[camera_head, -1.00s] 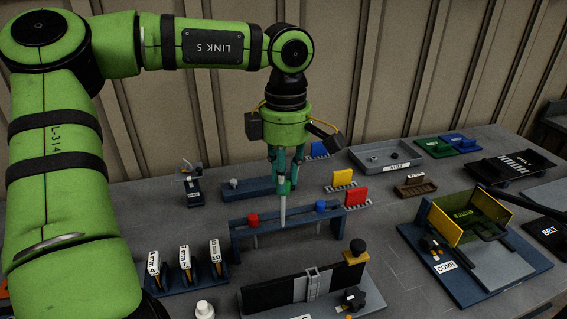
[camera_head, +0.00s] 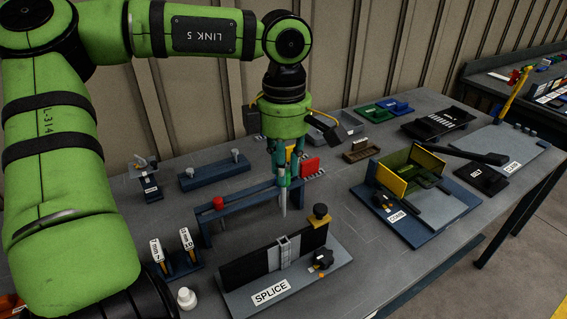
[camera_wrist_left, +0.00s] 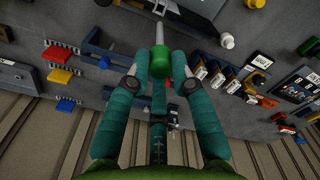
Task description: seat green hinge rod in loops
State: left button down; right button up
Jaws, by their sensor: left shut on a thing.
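My left gripper (camera_head: 283,172) points down and is shut on the green head of a hinge rod (camera_head: 283,200). The pale shaft hangs straight down in the air, near the right end of the blue rack and behind the splice fixture. In the left wrist view the green head (camera_wrist_left: 160,62) sits between the fingertips (camera_wrist_left: 160,80), with the grey shaft pointing away. The splice fixture (camera_head: 312,286) has a black belt (camera_head: 245,270) with a grey middle section (camera_head: 274,256) and an upright grey piece (camera_head: 284,249). Its loops are too small to make out. My right gripper is not in view.
The blue rack (camera_head: 240,200) holds a red-headed rod (camera_head: 218,202). The comb fixture (camera_head: 415,240) stands right.

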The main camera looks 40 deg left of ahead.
pick_arm(q)
jog(key=shift+f+b, duration=0.1)
jog(key=shift+b, duration=0.2)
jog(key=b, duration=0.6)
send_over(283, 215)
jog(key=f, duration=0.6)
jog(key=shift+w+a+f, duration=0.1)
jog(key=shift+w+f, duration=0.15)
jog(key=shift+f, duration=0.1)
jog(key=shift+b, duration=0.3)
dwell(0.6)
jog(key=shift+f+b, duration=1.85)
jog(key=shift+f, duration=0.15)
dwell(0.8)
jog(key=shift+f+b, duration=1.9)
jog(key=shift+f, duration=0.25)
jog(key=shift+f+b, duration=0.7)
jog(key=shift+f, duration=0.1)
